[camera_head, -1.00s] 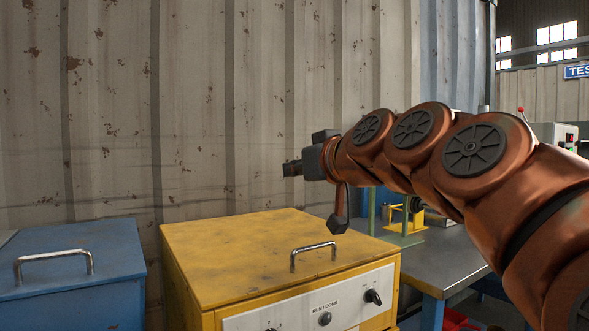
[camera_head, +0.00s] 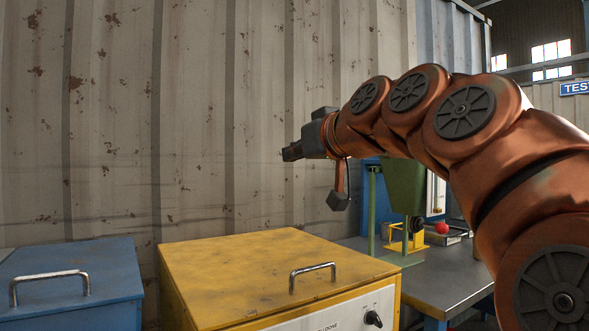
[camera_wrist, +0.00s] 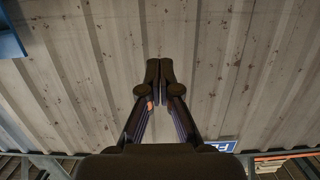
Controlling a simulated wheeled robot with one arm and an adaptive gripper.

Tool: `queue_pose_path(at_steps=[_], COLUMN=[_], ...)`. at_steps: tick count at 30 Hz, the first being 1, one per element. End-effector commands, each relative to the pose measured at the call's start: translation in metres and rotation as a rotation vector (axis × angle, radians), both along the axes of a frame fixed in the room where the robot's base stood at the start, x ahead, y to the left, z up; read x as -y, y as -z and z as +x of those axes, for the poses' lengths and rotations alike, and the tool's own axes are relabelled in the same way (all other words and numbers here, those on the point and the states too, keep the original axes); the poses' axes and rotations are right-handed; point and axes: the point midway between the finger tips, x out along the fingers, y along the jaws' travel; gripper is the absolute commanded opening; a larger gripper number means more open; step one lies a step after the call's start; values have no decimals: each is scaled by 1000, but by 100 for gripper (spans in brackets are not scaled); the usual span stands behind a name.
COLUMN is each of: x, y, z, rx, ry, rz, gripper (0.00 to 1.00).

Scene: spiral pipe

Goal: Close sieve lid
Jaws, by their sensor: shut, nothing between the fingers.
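A yellow box-shaped machine with a light control panel (camera_head: 345,316) stands at bottom centre in the head view. I take it for the sieve, though no label names it so. Its yellow lid (camera_head: 250,262) lies flat on the box, with no visible gap, and has a metal handle (camera_head: 312,270) near its front edge. My gripper (camera_head: 290,153) is above and behind the lid, apart from it, pointing left in front of the metal wall. In the wrist view my gripper (camera_wrist: 159,66) has its fingers together with nothing between them. The lid is not recognisable there.
A blue box with a metal handle (camera_head: 48,281) stands left of the yellow machine, with a gap between. A grey bench (camera_head: 440,278) at right carries a green machine (camera_head: 402,187) and a red ball-like item (camera_head: 441,228). The corrugated wall (camera_head: 200,120) stands close behind.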

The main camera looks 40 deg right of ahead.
Motion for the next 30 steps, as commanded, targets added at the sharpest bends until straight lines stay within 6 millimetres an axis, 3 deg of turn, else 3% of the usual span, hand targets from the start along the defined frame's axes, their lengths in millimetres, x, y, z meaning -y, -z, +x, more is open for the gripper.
queue_pose_path(at_steps=[13,25,30], x=[1,-1,-13], y=[-32,-35,-29], z=[0,1,10], rx=[3,-4,-58], ry=[1,-2,-24], rz=[0,2,21], gripper=[0,0,0])
